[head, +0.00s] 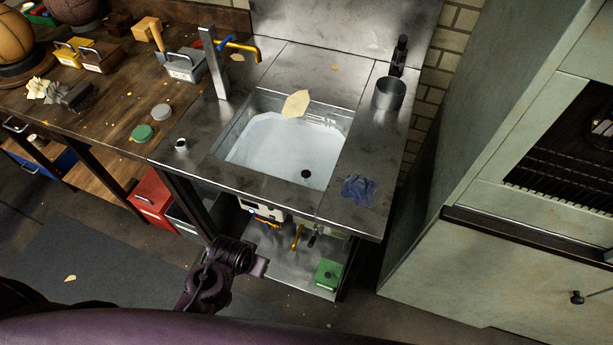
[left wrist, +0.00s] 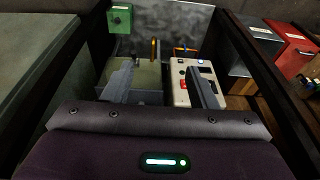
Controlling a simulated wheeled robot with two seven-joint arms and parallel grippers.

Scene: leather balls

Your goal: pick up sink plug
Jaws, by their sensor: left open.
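I cannot tell for certain which thing is the sink plug. A small round metal piece with a dark top (head: 181,145) sits on the left front corner of the steel sink counter (head: 255,183). A dark round spot (head: 306,174), plug or drain hole, shows in the white basin (head: 270,143). My left gripper (head: 258,266) is in front of the counter, below its top and apart from both. In the left wrist view its two grey fingers (left wrist: 162,85) are spread and empty, facing the space under the sink. My right gripper is not in view.
Under the counter are a white control box (left wrist: 187,86) and a green box (head: 328,274). A red box (head: 153,197) stands left of it. A tall tap (head: 213,62) and a metal cup (head: 389,93) stand on the counter. A blue cloth (head: 359,190) lies at its front right.

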